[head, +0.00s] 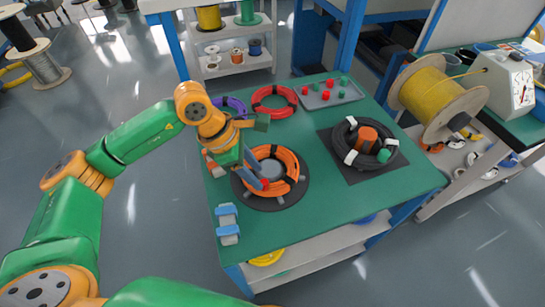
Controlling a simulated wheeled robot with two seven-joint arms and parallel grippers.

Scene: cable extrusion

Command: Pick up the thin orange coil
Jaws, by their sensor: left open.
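The thin orange coil (291,164) lies on a dark round turntable (272,204) at the left of the green table, around a grey-blue hub (270,169). My left gripper (259,184) points down at the coil's left side, with its fingers open. The fingers overlap the coil's near-left part in the picture, and part of that side is hidden behind them. I cannot tell whether they touch the coil. My right gripper is out of view.
A black coil (393,159) with white ties sits around an orange core on a dark mat. Red (289,95) and purple (231,102) coils lie behind. A grey tray (350,93) holds small red and green parts. Blue-grey blocks (227,224) stand at the left front. Green table is bare centre front.

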